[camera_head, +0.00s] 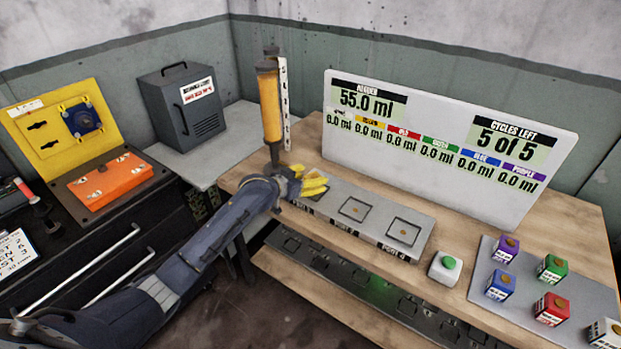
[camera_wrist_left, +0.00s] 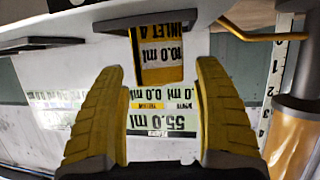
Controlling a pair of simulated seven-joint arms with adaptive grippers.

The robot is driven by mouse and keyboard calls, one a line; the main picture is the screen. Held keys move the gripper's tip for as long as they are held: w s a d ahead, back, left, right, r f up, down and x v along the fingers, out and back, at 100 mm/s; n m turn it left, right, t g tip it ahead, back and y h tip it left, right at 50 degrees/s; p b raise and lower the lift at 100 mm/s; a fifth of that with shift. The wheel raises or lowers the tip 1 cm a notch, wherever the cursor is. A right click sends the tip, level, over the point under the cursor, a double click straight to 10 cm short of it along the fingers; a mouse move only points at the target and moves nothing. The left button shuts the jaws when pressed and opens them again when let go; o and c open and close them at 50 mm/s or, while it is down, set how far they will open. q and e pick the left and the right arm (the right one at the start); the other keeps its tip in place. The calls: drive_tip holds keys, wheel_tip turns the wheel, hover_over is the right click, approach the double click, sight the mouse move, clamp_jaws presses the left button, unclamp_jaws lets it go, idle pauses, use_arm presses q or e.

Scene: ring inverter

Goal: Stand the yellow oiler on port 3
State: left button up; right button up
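My left gripper (camera_head: 314,186) is over the left part of the grey port rail (camera_head: 376,233), with its yellow fingers spread. In the left wrist view, the open fingers (camera_wrist_left: 158,70) frame a yellow block with a white label (camera_wrist_left: 160,72), which looks like the yellow oiler. Gaps show on both sides of it, so I see no contact. In the head view the gripper hides it or blends with it. Port 3 (camera_head: 352,212) is an empty square on the rail, to the right of the gripper; port 4 (camera_head: 404,231) is also empty. My right gripper is out of view.
A tall yellow cylinder (camera_head: 270,105) with a scale stands behind my gripper. The display board (camera_head: 440,150) is behind the rail. A white box with a green button (camera_head: 445,266) is right of port 4. Several coloured blocks stand on the grey pad (camera_head: 527,275) at right.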

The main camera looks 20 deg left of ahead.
use_arm(q)
drive_tip(key=shift+r, duration=0.15)
drive_tip(key=v, duration=1.2)
drive_tip(key=shift+w+a, duration=0.1)
idle(0.3)
